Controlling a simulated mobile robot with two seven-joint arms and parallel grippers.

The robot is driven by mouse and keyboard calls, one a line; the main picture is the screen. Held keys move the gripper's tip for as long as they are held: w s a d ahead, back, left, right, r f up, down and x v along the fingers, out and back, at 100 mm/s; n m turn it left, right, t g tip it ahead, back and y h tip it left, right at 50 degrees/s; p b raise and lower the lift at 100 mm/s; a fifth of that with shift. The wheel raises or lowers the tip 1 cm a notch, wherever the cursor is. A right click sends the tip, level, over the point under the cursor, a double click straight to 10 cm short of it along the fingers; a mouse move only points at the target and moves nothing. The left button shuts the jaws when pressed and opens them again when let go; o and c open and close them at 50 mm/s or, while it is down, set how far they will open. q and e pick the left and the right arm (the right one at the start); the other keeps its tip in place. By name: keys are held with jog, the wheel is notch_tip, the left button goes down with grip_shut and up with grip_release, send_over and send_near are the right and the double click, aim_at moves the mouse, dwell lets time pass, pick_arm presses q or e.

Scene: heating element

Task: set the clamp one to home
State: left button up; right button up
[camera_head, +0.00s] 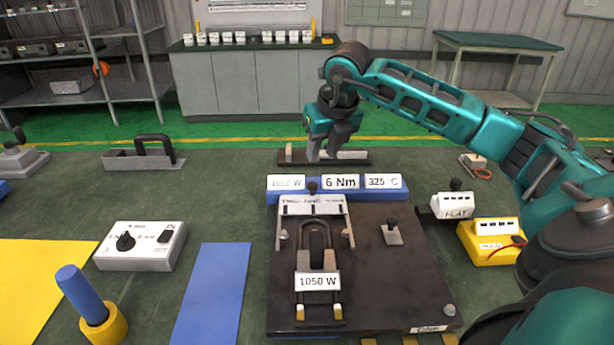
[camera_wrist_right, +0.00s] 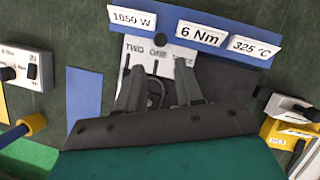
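My right gripper (camera_head: 324,152) hangs fingers down behind the blue label rail, in front of a dark bar in the head view. In the right wrist view its two fingers (camera_wrist_right: 159,80) stand apart, with nothing visibly held between them. A white plate lettered "TWO" and "ONE" (camera_head: 313,206) stands at the back of a dark fixture base (camera_head: 395,275); it also shows beyond the fingers in the right wrist view (camera_wrist_right: 158,50). Small grey clamp parts flank a dark loop-shaped piece (camera_head: 317,245) with a "1050 W" tag. The clamp's exact setting is too small to tell. My left gripper is out of view.
The blue rail (camera_head: 337,196) bears "6 Nm" and "325 °C" tags. A white switch box (camera_head: 140,246), blue mat (camera_head: 210,295) and blue peg in a yellow ring (camera_head: 82,295) lie left. A yellow box (camera_head: 490,243) stands right, near my arm.

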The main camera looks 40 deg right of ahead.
aim_at(313, 184)
jog(key=x, duration=1.1)
jog(key=shift+f, duration=0.4)
grip_shut()
